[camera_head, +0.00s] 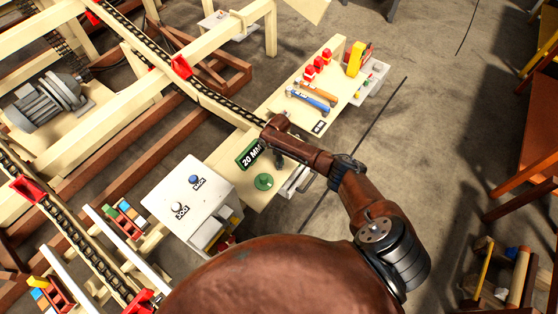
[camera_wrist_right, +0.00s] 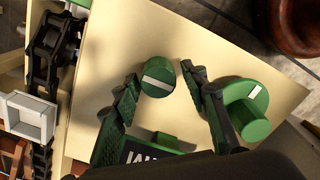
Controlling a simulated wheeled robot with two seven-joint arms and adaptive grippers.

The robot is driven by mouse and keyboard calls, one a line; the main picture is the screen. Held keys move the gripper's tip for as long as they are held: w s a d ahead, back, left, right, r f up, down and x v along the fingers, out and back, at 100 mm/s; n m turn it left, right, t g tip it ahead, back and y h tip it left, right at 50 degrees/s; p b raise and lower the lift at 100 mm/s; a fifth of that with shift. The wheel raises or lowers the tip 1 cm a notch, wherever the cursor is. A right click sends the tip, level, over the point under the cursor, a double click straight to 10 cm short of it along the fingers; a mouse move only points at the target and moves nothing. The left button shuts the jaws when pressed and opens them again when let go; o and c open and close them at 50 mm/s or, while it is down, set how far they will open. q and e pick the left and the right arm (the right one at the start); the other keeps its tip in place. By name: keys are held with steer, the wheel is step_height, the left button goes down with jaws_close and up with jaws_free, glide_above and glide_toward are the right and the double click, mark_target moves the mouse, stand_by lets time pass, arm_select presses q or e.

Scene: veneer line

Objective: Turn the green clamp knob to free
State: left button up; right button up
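A round green knob (camera_wrist_right: 158,77) with a white stripe is between the fingertips of my right gripper (camera_wrist_right: 162,76) in the right wrist view. The fingers are open on either side of it, with small gaps showing. A wider green knob (camera_wrist_right: 246,106) with a white mark is just outside the right finger; in the head view a green knob (camera_head: 264,181) stands on the cream table. I cannot tell by label which is the clamp knob. My left gripper is not in view.
A white box (camera_head: 192,199) with a blue and a white button stands left of the table. A chain conveyor (camera_head: 140,42) runs along the left.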

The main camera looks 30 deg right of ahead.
steer(key=shift+o, duration=0.4)
step_height(320, 180, up, 12)
stand_by(0.4)
stand_by(0.3)
